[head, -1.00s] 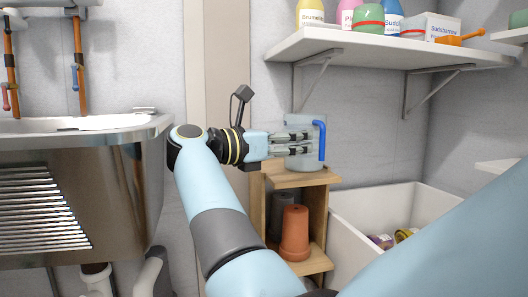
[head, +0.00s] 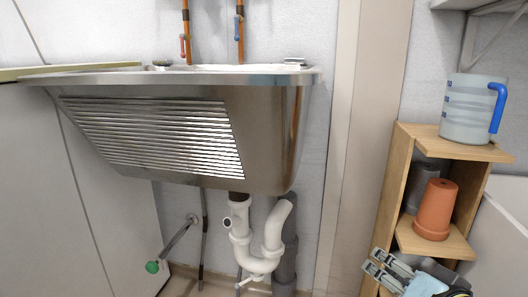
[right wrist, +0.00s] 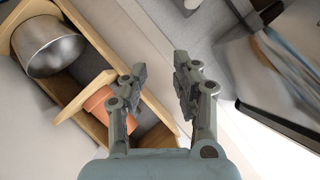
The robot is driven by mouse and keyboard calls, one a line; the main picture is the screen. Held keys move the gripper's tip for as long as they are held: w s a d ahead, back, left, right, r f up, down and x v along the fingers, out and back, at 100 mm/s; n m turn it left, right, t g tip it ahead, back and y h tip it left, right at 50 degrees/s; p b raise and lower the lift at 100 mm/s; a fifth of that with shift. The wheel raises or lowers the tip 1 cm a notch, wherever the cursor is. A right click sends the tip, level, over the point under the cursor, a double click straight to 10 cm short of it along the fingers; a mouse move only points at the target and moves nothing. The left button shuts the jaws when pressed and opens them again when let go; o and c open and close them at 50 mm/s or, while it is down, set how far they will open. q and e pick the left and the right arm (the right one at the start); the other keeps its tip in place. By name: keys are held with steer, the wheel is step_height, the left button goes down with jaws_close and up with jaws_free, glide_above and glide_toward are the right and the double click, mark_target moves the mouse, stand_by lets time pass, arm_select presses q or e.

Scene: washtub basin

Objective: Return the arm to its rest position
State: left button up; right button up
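My right gripper (head: 378,266) is at the lower right of the head view, low in front of the small wooden shelf unit (head: 392,180). In the right wrist view its two fingers (right wrist: 160,80) stand apart with nothing between them. A translucent measuring jug (head: 467,112) with a blue handle stands upright on top of the shelf unit, well above the gripper and apart from it. My left gripper is not in view.
A terracotta pot (head: 434,208) and a grey pot (head: 421,180) stand inside the shelf unit. A steel washtub (head: 270,130) with white drain pipes (head: 240,245) below is left of it. A valve with a green knob (head: 152,267) sits low on the left.

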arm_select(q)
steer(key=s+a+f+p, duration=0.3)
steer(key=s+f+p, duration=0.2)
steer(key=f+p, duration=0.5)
arm_select(e)
steer(key=s+d+f+n+g+h+p, duration=0.1)
steer(key=s+d+f+n+g, duration=0.2)
steer(key=s+f, duration=0.6)
steer(key=s+d+f+n+g+h, duration=0.1)
steer(key=s+d+f+n+g, duration=0.25)
steer(key=s, duration=0.95)
steer(key=s+d+f+n+g+h+p, duration=0.1)
steer(key=s+d+f+g, duration=0.1)
steer(key=s+f+g, duration=0.7)
arm_select(q)
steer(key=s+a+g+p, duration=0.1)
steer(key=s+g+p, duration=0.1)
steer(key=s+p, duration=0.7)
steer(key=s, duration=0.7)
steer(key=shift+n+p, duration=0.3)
steer(key=shift+p, duration=0.1)
arm_select(e)
steer(key=s+d+t, duration=0.1)
steer(key=s+t, duration=0.1)
steer(key=s, duration=1.5)
steer(key=shift+d+m, duration=0.3)
steer(key=shift+m, duration=0.05)
